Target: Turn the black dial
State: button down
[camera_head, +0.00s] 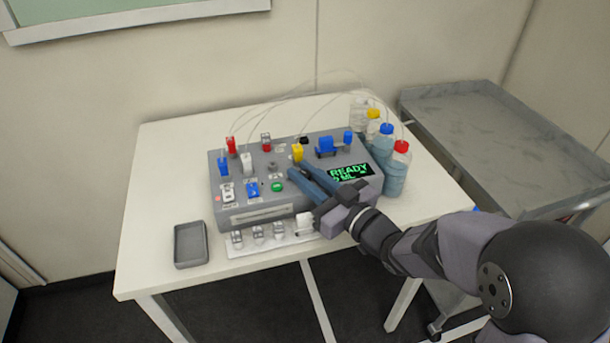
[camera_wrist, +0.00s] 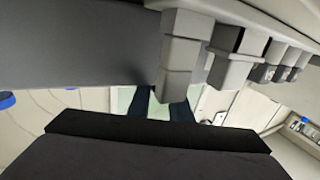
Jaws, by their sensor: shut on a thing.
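The grey control box (camera_head: 240,208) stands on the white table, with coloured switches and a lit screen (camera_head: 350,172) reading READY on its top. My gripper (camera_head: 297,170) reaches over the box from the right, its two blue fingers low over the panel between the green button (camera_head: 277,187) and the screen. The fingers are a little apart and shut on a small part there, which fits the black dial. The dial itself is hidden by the fingers. In the wrist view the two dark fingers (camera_wrist: 160,105) show side by side, and their tips are hidden behind grey blocks.
A yellow switch (camera_head: 297,151) and a small black part (camera_head: 304,140) are just behind the fingertips. Several capped bottles (camera_head: 396,175) with thin tubes stand at the right. A grey tray (camera_head: 190,244) lies front left. A metal cart (camera_head: 480,120) stands beside the table.

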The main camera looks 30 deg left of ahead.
jog(key=shift+w+n+g+y+p, duration=0.1)
jog(key=shift+n+g+y+p, duration=0.45)
jog(key=shift+n+g, duration=0.95)
jog(key=shift+g, duration=0.6)
jog(key=c, duration=1.6)
grip_release()
jog(key=shift+r, duration=0.1)
jog(key=shift+m+t+b, duration=0.35)
jog(key=shift+m+t, duration=0.25)
jog(key=shift+t, duration=0.1)
